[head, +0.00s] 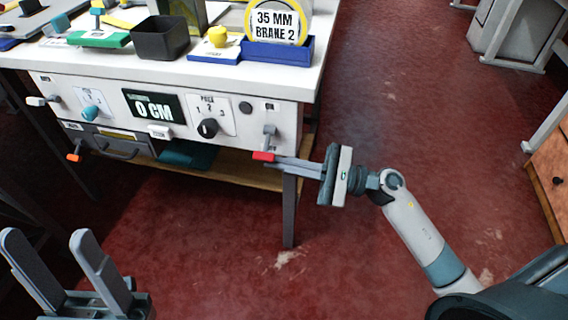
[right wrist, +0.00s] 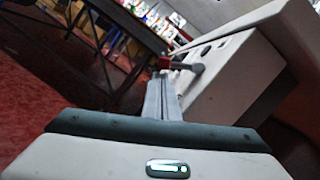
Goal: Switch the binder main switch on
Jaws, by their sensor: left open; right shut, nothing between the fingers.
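The binder's white front panel (head: 180,92) carries several controls. At its right end a grey lever with a red grip (head: 263,156) hangs downward under a small label too small to read; it looks like the main switch. My right gripper (head: 279,163) is shut and empty, its fingertips right by the red grip. In the right wrist view the shut fingers (right wrist: 163,84) point at the red grip (right wrist: 164,62); I cannot tell whether they touch. My left gripper (head: 48,238) is open and empty at the lower left, away from the table.
The panel also has a "0 CM" display (head: 154,106), a black knob (head: 208,128), a teal knob (head: 91,113) and a white lever (head: 40,101). A black bin (head: 160,38) and a blue holder (head: 278,54) stand on the tabletop. A table leg (head: 289,210) stands below my right gripper.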

